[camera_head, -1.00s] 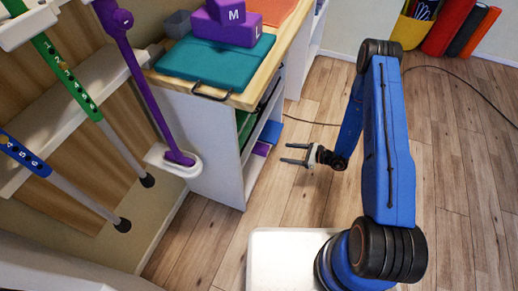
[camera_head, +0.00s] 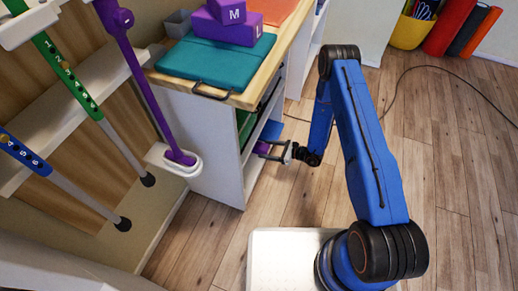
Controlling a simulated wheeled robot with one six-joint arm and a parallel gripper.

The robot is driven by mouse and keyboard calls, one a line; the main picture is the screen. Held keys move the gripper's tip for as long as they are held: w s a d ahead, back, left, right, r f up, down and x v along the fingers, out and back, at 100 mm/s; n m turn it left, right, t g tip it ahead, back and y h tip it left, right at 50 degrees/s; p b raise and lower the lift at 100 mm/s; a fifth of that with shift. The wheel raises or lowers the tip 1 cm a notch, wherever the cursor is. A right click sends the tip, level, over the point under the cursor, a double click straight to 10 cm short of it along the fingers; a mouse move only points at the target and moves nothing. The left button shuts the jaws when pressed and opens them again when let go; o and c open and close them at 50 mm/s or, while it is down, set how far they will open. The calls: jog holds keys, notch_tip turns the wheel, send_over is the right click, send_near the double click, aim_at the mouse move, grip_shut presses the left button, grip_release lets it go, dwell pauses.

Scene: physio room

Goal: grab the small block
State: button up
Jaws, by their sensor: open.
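No block with a small-size mark shows. My gripper (camera_head: 268,149) is open at the unit's open side, below the top. A purple item (camera_head: 261,148) on a lower shelf is partly hidden by the fingers; I cannot tell whether it is a block or whether they touch it.
A grey open box (camera_head: 178,24) and an orange mat (camera_head: 290,10) are on the unit's top. A yellow bin (camera_head: 408,33) and rolled mats (camera_head: 450,25) stand at the back right.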

aim_at(259, 147)
jog(key=x, duration=0.5)
jog(key=shift+w+r, duration=0.15)
jog(key=shift+r, duration=0.05)
jog(key=c, duration=1.1)
jog(key=shift+c, duration=0.2)
